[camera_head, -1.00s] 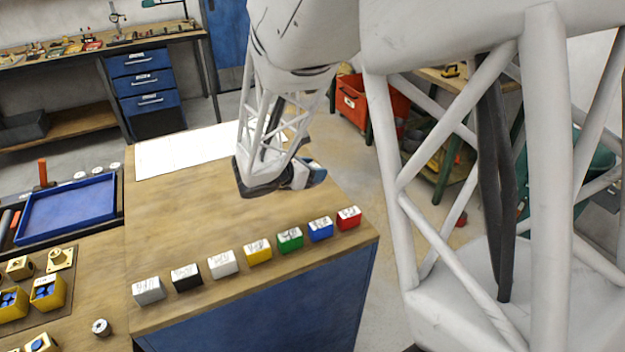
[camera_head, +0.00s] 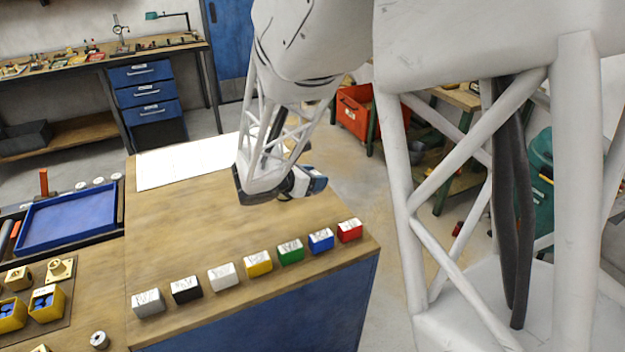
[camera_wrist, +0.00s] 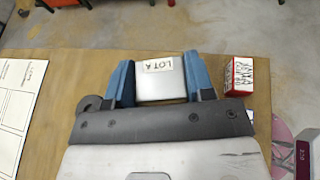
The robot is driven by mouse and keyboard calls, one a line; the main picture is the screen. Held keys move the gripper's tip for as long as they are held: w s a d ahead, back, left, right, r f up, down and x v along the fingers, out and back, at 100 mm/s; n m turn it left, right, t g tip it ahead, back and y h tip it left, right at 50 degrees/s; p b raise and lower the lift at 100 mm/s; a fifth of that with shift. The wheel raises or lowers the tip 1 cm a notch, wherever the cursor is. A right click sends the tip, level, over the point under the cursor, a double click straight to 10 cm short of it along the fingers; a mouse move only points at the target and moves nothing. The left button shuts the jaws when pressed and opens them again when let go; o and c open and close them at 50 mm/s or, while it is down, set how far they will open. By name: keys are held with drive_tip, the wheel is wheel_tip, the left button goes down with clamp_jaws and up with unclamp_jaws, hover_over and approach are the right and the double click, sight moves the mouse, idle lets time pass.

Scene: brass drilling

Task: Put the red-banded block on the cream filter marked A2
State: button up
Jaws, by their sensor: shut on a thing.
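My gripper (camera_wrist: 160,78) is shut on a silver-white block (camera_wrist: 162,84) with a "LOT A" label, held between its two blue fingers in the wrist view. No red band shows on the visible face. In the head view my gripper (camera_head: 308,182) is over the bench's far right edge, and its held block cannot be made out. A red block (camera_head: 349,231) with a white marked top stands at the right end of a row; it also shows right of my gripper in the wrist view (camera_wrist: 238,75). I cannot pick out a cream filter marked A2.
The row also holds silver (camera_head: 148,303), black (camera_head: 186,289), white (camera_head: 222,276), yellow (camera_head: 258,263), green (camera_head: 290,251) and blue (camera_head: 320,240) blocks. A white sheet (camera_head: 185,163) lies at the back. Bare wood (camera_head: 200,225) lies between. A blue tray (camera_head: 68,217) is left.

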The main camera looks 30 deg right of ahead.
drive_tip(key=shift+r, duration=0.1)
drive_tip(key=s+a+r+m+g, duration=0.2)
drive_tip(key=s+a, duration=0.1)
drive_tip(key=a, duration=0.3)
drive_tip(key=shift+s+a+g, duration=0.15)
drive_tip(key=shift+s+g, duration=0.25)
drive_tip(key=shift+r, duration=0.1)
drive_tip(key=w, duration=0.5)
drive_tip(key=w+d+f, duration=0.1)
drive_tip(key=w, duration=0.4)
drive_tip(key=w+d, duration=0.1)
drive_tip(key=w, duration=0.5)
drive_tip(key=shift+d+f, duration=0.1)
drive_tip(key=shift+f, duration=0.15)
drive_tip(key=shift+s, duration=0.1)
drive_tip(key=shift+f, duration=1.75)
drive_tip(key=shift+f, duration=0.1)
